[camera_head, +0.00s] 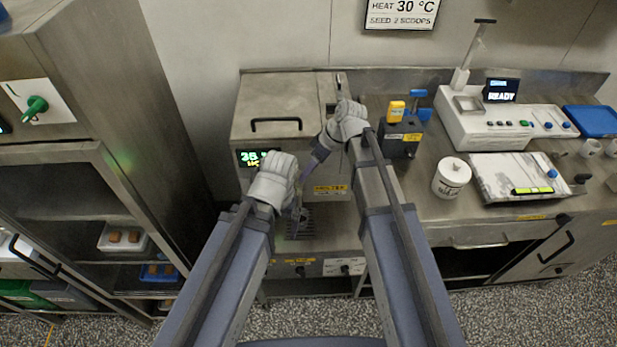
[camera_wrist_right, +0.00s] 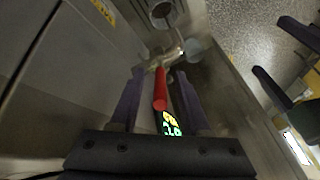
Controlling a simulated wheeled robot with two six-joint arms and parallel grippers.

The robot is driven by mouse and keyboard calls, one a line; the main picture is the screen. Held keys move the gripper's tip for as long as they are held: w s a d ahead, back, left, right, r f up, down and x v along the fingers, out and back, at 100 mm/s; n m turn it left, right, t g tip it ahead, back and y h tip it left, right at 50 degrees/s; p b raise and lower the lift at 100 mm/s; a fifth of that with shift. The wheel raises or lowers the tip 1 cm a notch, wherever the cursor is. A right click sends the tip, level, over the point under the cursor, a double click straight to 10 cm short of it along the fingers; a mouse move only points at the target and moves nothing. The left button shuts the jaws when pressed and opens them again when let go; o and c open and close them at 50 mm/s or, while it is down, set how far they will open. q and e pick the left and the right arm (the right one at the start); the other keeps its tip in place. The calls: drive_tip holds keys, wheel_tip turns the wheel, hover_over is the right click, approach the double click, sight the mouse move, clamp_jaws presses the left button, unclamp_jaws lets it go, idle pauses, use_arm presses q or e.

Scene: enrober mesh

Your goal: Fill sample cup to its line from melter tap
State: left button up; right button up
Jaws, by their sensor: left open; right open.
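The melter (camera_head: 275,105) is a steel box with a lid handle and a green display. In the right wrist view, its metal tap (camera_wrist_right: 166,58) has a red lever (camera_wrist_right: 160,88). My right gripper (camera_head: 313,164) is open, with its fingers on either side of the lever; I cannot tell whether they touch it. My left gripper (camera_head: 297,215) is open and low in front of the melter, above the drip grate (camera_head: 301,229). A small round cup-like thing (camera_wrist_right: 163,13) shows beyond the tap. I cannot make out the sample cup or its line surely.
A dark device with a yellow top (camera_head: 397,111), a white lidded tub (camera_head: 451,177) and a white machine with a READY display (camera_head: 501,91) stand on the right counter. A tall steel rack (camera_head: 85,155) stands at the left.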

drive_tip(key=shift+a+f, duration=0.1)
drive_tip(key=shift+f, duration=0.05)
clamp_jaws()
idle(0.4)
idle(1.0)
